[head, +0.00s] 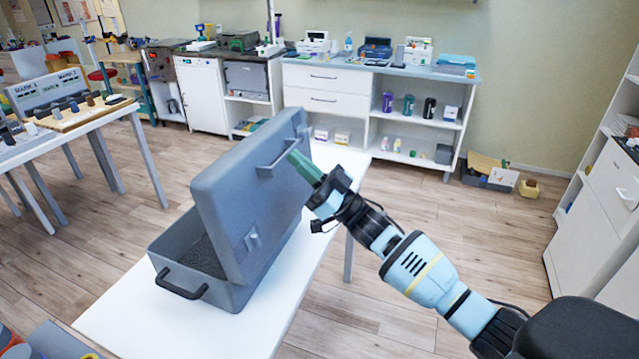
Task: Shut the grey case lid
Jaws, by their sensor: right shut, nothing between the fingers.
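The grey case (215,268) stands on a white table (155,318) in the head view. Its lid (242,195) is raised, leaning over the base, and the dark inside shows through the gap on the left. The lid carries a grey handle (280,158) and a latch; the base has a dark handle at its front left. My right gripper (293,156) is shut and empty, its green fingertips at the lid's upper right, close by the lid's handle. I cannot tell whether they touch the lid. My left gripper is out of view.
A table with a rack and small items (75,115) stands at the left. White cabinets (330,85) line the back wall. Boxes (495,175) lie on the floor at the right, near a white shelf unit (605,200). Open wooden floor lies right of the white table.

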